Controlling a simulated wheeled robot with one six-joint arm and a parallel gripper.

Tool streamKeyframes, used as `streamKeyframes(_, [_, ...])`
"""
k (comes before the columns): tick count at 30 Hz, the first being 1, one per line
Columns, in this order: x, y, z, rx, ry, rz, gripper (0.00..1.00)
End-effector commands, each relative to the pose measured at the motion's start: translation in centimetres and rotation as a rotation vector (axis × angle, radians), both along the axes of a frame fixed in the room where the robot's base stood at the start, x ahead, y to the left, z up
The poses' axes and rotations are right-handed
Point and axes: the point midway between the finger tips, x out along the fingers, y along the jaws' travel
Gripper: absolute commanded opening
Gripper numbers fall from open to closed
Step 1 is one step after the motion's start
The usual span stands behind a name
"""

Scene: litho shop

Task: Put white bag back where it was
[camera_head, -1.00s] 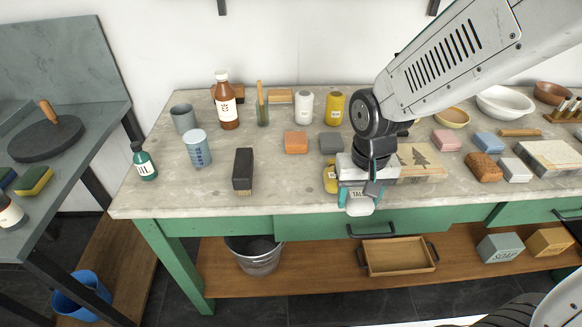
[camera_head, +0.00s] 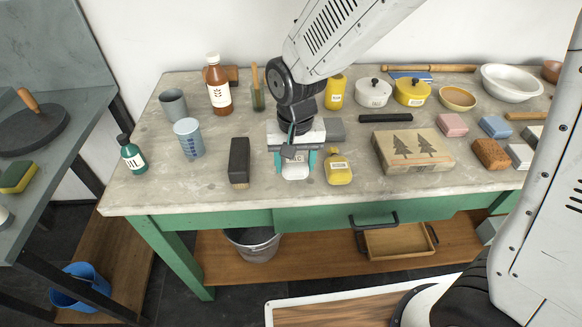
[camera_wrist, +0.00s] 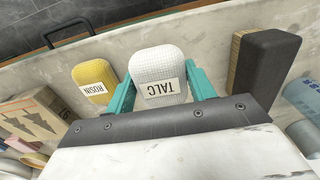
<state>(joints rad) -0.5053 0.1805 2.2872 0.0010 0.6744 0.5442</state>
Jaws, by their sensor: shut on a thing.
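The white bag (camera_wrist: 158,68), labelled TALC, is between the teal fingers of my gripper (camera_wrist: 160,92) in the wrist view, with a finger against each side. In the head view the white bag (camera_head: 296,172) shows low in my gripper (camera_head: 295,163), above the front half of the grey worktop (camera_head: 200,190). I cannot tell whether its underside touches the worktop. The yellow bag (camera_head: 338,168), labelled ROSIN in the wrist view (camera_wrist: 95,80), stands just right of it. A dark brush-like block (camera_head: 239,162) lies to the left, apart from the gripper.
A stone with printed trees (camera_head: 412,152) lies right of the yellow bag. A grey block (camera_head: 334,130) sits close behind my gripper. Bare worktop shows between the dark block and the bag.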

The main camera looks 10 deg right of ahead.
Motion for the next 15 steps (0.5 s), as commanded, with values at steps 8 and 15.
streamKeyframes(8, [0.0, 0.3, -3.6, -0.001, 0.001, 0.005, 0.36])
streamKeyframes(15, [0.0, 0.3, -3.6, 0.000, 0.000, 0.005, 0.36])
